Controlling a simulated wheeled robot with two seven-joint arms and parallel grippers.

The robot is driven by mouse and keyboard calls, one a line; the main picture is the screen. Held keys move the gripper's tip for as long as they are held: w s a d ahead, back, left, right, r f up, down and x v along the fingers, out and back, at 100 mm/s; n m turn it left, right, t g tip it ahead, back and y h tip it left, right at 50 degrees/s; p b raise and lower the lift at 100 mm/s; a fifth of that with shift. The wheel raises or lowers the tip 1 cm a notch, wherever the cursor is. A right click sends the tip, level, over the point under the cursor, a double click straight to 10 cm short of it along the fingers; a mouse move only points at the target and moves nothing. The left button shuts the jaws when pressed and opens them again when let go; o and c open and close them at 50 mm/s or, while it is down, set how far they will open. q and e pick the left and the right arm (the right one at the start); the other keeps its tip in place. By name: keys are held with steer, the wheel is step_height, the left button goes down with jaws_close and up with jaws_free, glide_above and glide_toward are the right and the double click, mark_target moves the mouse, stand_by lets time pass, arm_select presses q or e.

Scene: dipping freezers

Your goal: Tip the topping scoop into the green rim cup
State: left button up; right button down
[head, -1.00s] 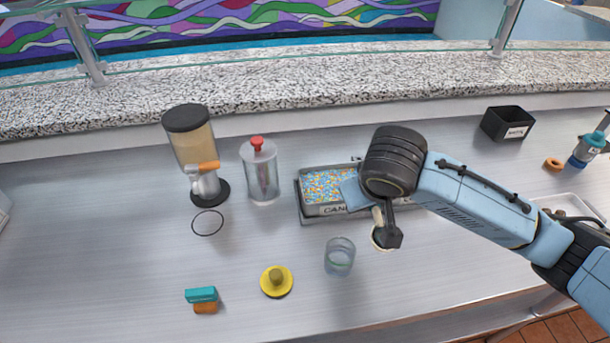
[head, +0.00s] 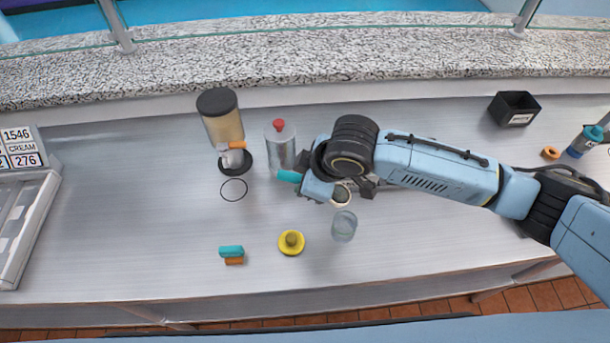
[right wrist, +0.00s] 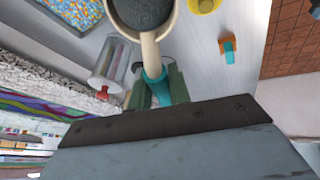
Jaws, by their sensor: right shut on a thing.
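My right gripper (head: 312,187) is shut on the topping scoop, whose teal handle (head: 288,176) points left in the head view. The scoop's pale bowl (head: 342,195) is just behind the clear cup (head: 343,227) in that view. The cup stands upright on the counter; its rim colour is hard to make out. In the right wrist view, the gripper (right wrist: 155,88) holds the teal handle, and the round scoop bowl (right wrist: 145,12) has a dark grey, grainy interior. I cannot tell whether topping lies in it. My left gripper is out of view.
A yellow knobbed disc (head: 291,243) and a teal-orange block (head: 231,255) are left of the cup. A clear red-topped canister (head: 280,147) and a dispenser (head: 223,130) stand behind. The sprinkle tray (right wrist: 72,12) is hidden by my arm in the head view.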

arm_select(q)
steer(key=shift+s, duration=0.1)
arm_select(e)
steer(key=shift+r+p, duration=0.15)
steer(key=shift+p, duration=0.4)
steer(key=shift+s+d+f, duration=0.1)
steer(key=shift+d+f, duration=0.05)
steer(key=shift+f, duration=0.1)
steer(key=shift+d+f+y+b, duration=0.1)
steer(key=shift+d+y+b, duration=0.05)
steer(key=shift+y+b, duration=0.35)
steer(key=shift+s+d+t+y+b, duration=0.15)
steer(key=shift+d+t+y+b, duration=0.15)
steer(key=shift+t+y+b, duration=0.25)
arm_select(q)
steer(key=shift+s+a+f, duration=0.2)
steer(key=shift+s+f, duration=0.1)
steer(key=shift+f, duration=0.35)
arm_select(e)
steer(key=shift+y, duration=0.45)
